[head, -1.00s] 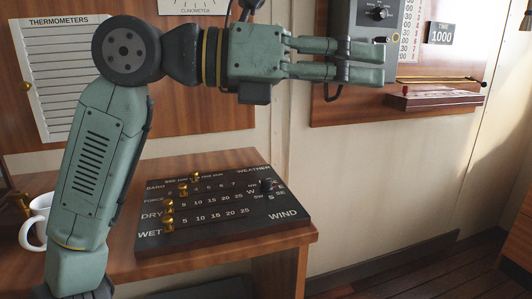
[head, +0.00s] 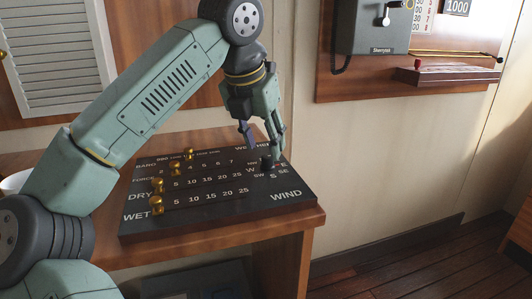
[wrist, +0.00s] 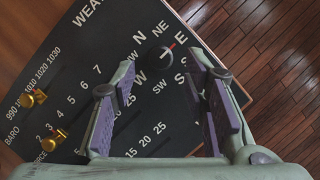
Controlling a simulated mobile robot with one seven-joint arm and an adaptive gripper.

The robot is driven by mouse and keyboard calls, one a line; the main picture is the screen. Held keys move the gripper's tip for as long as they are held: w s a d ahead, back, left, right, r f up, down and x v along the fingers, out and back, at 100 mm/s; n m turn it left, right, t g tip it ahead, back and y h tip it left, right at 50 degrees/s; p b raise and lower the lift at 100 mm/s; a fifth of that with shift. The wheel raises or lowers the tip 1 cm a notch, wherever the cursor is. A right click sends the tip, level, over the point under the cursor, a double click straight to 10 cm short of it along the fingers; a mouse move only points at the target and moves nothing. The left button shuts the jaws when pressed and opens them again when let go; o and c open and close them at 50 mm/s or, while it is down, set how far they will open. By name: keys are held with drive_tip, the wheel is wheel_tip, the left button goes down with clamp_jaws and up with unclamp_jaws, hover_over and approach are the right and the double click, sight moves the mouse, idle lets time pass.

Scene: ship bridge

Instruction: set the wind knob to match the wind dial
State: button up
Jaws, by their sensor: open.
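The wind knob (head: 266,163) is a small black knob at the right end of the dark board marked WIND. In the wrist view the knob (wrist: 157,61) has a red mark pointing up and right, between the NE and E letters. My gripper (head: 264,147) points down just above the knob, fingers spread. In the wrist view my gripper (wrist: 165,78) is open and its purple-padded fingers lie left and right of the knob, with nothing held. Whether they reach knob height I cannot tell. No wind dial can be made out in these views.
The dark board (head: 225,213) lies on a wooden desk (head: 195,255) and carries several brass slider knobs (head: 158,185). A white cup (head: 14,182) is partly behind my arm. A grey wall box (head: 373,28) and a red-knobbed ledge (head: 445,76) are at the right.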

sight(267, 157)
drive_tip(key=shift+x, duration=1.75)
drive_tip(key=shift+c, duration=0.6)
clamp_jaws()
